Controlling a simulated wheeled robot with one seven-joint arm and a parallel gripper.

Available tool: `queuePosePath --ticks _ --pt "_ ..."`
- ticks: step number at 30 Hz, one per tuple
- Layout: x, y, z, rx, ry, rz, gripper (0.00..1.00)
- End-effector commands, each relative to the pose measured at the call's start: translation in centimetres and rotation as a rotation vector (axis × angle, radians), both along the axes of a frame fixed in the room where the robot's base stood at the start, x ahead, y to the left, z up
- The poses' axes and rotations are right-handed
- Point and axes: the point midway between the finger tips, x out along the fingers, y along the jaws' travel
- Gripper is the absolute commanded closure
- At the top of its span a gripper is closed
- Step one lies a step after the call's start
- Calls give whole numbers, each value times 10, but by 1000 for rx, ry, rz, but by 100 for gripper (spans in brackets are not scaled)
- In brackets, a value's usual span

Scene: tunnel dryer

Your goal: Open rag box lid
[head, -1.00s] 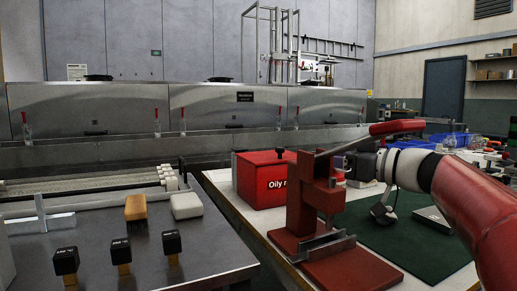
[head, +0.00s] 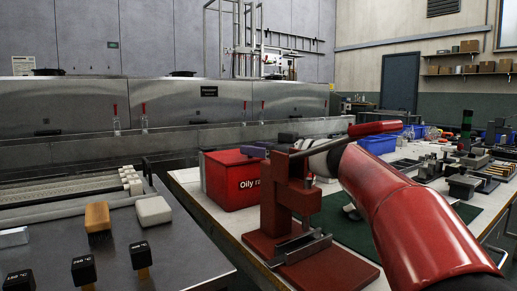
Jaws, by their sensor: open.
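The red rag box (head: 228,186), lettered "Oily ra…" with the rest hidden, stands on the bench at mid-left in the head view. Its lid (head: 222,156) looks shut. My gripper (head: 268,145) is at the lid's right end, with dark fingers apart and nothing seen between them. One finger appears just above or at the lid's edge; I cannot tell if it touches. The lid's black knob is not clearly visible now. The red press in front hides part of my gripper and the box's right side.
A red lever press (head: 290,200) stands close in front of the box, its handle crossing before my arm. A green mat (head: 352,234) lies behind and right of it. A blue bin (head: 378,144) and fixtures stand farther right. Left is a steel table (head: 180,255) with blocks and black-topped stamps.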

Motion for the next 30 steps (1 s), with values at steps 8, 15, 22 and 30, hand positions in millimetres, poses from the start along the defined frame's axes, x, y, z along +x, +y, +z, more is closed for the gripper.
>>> queuePosePath --ticks 8,15,22,30 --pt "0 0 0 0 0 0 77" --pt "0 0 0 0 0 0 100" --pt "0 1 1 -1 1 1 100" --pt "0 11 10 2 -2 0 100"
